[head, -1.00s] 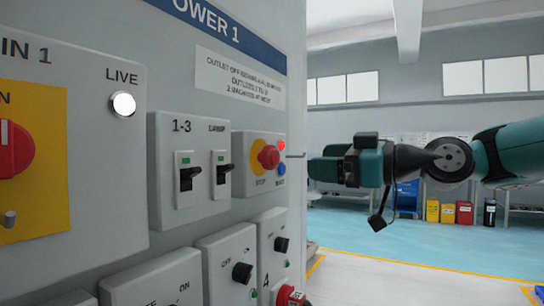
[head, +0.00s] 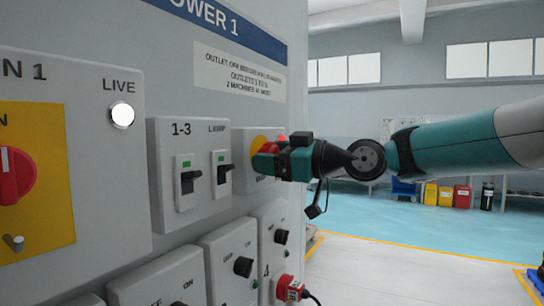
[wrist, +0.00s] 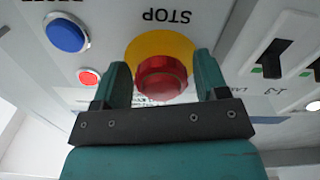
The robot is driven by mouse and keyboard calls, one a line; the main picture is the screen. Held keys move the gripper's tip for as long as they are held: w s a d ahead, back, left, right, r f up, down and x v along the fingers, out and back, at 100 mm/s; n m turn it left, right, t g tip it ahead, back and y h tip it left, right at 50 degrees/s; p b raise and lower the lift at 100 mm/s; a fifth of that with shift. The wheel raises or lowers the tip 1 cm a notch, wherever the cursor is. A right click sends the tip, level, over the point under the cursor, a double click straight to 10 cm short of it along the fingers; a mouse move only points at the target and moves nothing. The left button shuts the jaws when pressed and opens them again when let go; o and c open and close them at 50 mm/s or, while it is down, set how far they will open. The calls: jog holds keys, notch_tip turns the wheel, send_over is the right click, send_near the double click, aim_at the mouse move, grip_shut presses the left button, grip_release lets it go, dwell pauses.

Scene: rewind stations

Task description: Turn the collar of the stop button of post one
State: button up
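The red stop button with its collar (wrist: 161,77) sits on a yellow disc (wrist: 160,44) under the upside-down word STOP in the wrist view. My gripper (wrist: 160,75) is open, with one finger on each side of the red button. Small gaps seem to show between the fingers and the button, so I cannot tell of any contact. In the head view my gripper (head: 262,155) is at the stop box and covers most of the button. Part of the yellow disc (head: 258,142) shows above the gripper.
A blue reset button (wrist: 66,35) and a small red lamp (wrist: 88,78) lie beside the stop button. The 1-3 and lamp switch box (head: 190,170) is left of my gripper. Knob boxes (head: 230,265) and a red plug (head: 290,289) are below.

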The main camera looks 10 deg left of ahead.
jog(key=c, duration=0.7)
jog(key=shift+o, duration=0.2)
jog(key=m, duration=0.3)
jog(key=shift+r+m, duration=0.1)
jog(key=shift+m, duration=0.2)
jog(key=shift+s+m+p, duration=0.1)
jog(key=shift+m+p, duration=0.3)
jog(key=shift+m, duration=1.5)
jog(key=o, duration=0.9)
